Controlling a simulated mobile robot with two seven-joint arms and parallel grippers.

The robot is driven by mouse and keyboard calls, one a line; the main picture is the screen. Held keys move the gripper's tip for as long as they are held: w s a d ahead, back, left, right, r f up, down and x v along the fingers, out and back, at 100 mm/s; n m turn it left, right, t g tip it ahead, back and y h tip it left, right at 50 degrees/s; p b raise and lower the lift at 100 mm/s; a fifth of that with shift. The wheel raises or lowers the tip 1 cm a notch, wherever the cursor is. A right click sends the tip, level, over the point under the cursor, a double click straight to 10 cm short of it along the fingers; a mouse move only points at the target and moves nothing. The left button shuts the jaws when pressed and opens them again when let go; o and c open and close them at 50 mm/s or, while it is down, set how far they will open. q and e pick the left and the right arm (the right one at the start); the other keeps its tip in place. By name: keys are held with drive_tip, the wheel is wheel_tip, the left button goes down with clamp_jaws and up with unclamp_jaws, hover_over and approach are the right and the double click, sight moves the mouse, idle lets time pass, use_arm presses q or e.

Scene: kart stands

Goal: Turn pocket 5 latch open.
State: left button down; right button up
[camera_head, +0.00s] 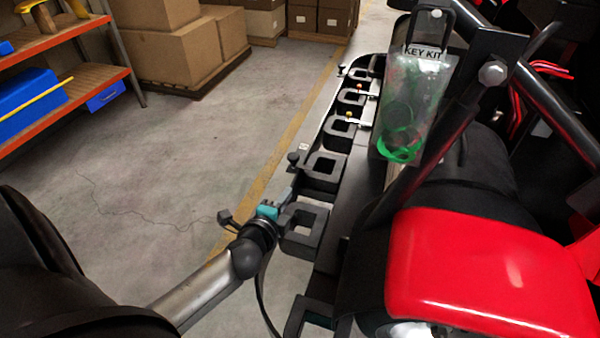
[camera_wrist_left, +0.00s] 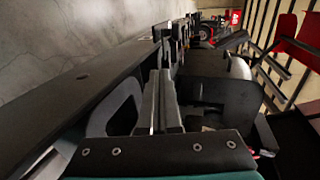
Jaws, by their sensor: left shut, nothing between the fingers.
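A row of black square-holed pockets runs along the kart's side in the head view. The closest full one is a black pocket (camera_head: 302,228), with another pocket (camera_head: 325,170) beyond it. I cannot read which is pocket 5. My left gripper (camera_head: 287,196) is at the outer side of the row, between these two pockets, shut and empty. In the left wrist view its two grey fingers (camera_wrist_left: 160,98) lie together, close to dark frame parts. A small black knob (camera_head: 293,158) stands beside the farther pocket. I cannot make out a latch at my fingertips. My right gripper is out of view.
A clear bag marked KEY KIT (camera_head: 412,100) hangs right of the row. A red kart panel (camera_head: 490,270) fills the lower right. An orange shelf (camera_head: 70,85) and cardboard boxes (camera_head: 180,45) stand beyond. The floor left of the row is free.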

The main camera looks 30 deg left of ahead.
use_arm(q)
drive_tip(key=b, duration=0.1)
approach(305, 166)
drive_tip(key=x, duration=0.3)
drive_tip(key=shift+w+a+f, duration=0.15)
drive_tip(key=shift+w+f, duration=0.1)
drive_tip(key=shift+w, duration=0.05)
drive_tip(key=shift+w+a, duration=0.15)
drive_tip(key=shift+w, duration=0.55)
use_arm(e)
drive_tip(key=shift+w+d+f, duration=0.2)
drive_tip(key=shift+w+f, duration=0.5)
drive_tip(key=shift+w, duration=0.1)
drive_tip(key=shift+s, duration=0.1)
use_arm(q)
drive_tip(key=shift+w+f, duration=0.1)
